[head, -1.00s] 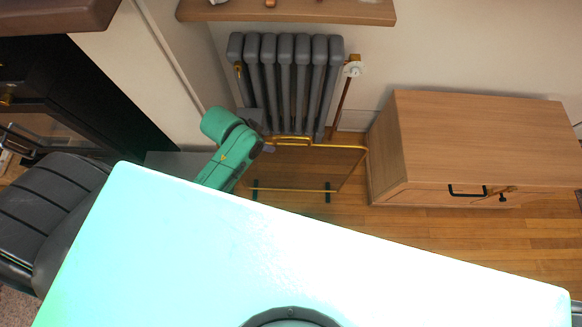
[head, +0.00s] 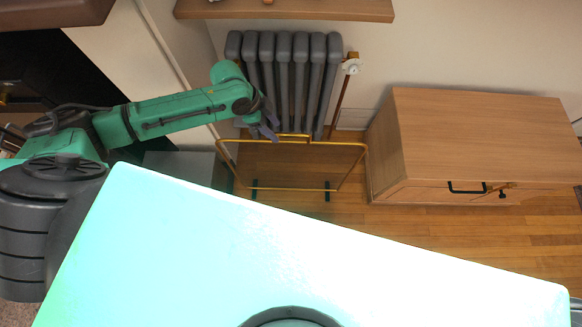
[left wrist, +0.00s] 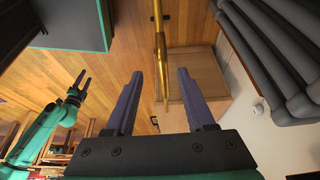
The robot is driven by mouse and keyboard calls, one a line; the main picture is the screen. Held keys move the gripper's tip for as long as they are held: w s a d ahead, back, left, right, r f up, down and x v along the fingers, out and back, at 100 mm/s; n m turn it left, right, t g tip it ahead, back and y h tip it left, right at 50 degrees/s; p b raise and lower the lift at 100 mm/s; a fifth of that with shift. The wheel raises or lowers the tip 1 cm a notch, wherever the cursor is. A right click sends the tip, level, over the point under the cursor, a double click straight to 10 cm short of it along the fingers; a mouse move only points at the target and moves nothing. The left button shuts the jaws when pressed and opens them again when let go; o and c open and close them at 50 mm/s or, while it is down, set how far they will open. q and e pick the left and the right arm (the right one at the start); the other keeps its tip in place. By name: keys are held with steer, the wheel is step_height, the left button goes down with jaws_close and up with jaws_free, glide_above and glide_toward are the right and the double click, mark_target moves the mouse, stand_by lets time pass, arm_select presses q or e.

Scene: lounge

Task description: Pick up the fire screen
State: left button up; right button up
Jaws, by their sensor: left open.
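The fire screen (head: 345,145) is a gold-framed, see-through panel with a handle bar on top and dark feet. It stands upright on the floor in front of the radiator. My left gripper (head: 268,132) is at its top edge, just left of the handle. In the left wrist view the left gripper (left wrist: 160,73) is open, and the screen's gold bar (left wrist: 161,45) runs between its two fingers without visible grip. Whether a finger touches the bar cannot be told. My right gripper (left wrist: 79,86) shows small in the left wrist view, fingers apart and empty.
A grey radiator (head: 290,70) stands close behind the screen. A wooden cabinet (head: 480,140) is to its right and a wooden shelf (head: 330,10) is above. A grey box-like surface (head: 180,168) lies left of the screen. Wooden floor (head: 440,230) is open at the right.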

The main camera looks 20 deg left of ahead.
mark_target(288, 141)
arm_select(q)
steer(key=x, duration=1)
steer(key=shift+w+d+f+b, duration=0.2)
steer(key=shift+w+f+b, duration=0.05)
steer(key=shift+b, duration=0.15)
jaws_close()
stand_by(0.4)
steer(key=shift+w+r, duration=0.1)
steer(key=shift+r, duration=0.1)
